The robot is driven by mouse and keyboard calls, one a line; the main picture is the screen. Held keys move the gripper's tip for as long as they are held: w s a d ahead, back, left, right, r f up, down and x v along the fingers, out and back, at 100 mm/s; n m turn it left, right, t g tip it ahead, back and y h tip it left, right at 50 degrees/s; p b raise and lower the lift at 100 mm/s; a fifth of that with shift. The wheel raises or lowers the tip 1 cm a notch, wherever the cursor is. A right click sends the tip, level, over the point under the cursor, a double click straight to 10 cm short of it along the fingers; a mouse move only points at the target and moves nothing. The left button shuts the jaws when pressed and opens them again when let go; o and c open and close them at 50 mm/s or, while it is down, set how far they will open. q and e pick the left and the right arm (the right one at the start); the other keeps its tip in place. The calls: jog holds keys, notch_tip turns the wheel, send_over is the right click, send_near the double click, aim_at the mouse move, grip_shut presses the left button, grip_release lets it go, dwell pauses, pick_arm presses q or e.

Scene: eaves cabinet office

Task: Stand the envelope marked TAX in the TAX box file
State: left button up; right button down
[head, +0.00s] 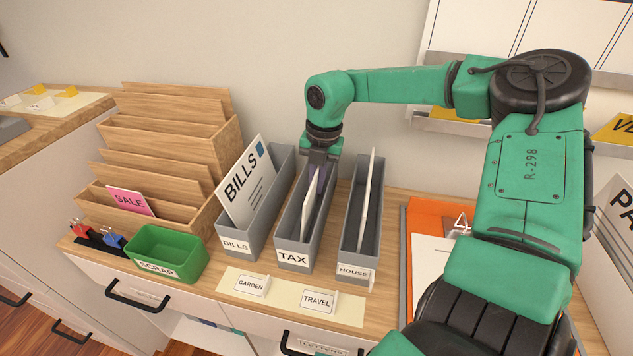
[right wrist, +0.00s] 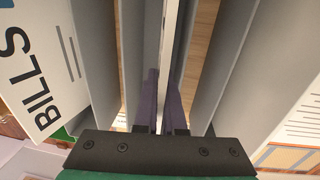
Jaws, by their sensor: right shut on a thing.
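The TAX box file (head: 293,257) is a narrow grey open-topped box in the middle of three. A white envelope (head: 309,207) stands inside it, seen nearly edge-on and slightly tilted; its marking cannot be read. My right gripper (head: 319,181) reaches down into the TAX box from behind and is shut on the envelope. In the right wrist view, the purple fingers (right wrist: 161,98) close on the envelope's thin white edge (right wrist: 171,35) between the grey box walls. Whether the envelope touches the box floor is hidden. My left gripper is not in view.
The BILLS box (head: 236,246) with a BILLS envelope (head: 248,186) stands close on the left. The HOUSE box (head: 355,272), holding a white envelope (head: 370,200), stands on the right. A green SCRAP tray (head: 168,252) and wooden sorter (head: 227,160) are further left. GARDEN and TRAVEL cards (head: 317,301) lie in front.

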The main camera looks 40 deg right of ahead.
jog(key=c, duration=1)
grip_release()
jog(key=shift+o, duration=0.4)
jog(key=shift+o, duration=0.9)
jog(key=shift+f, duration=0.1)
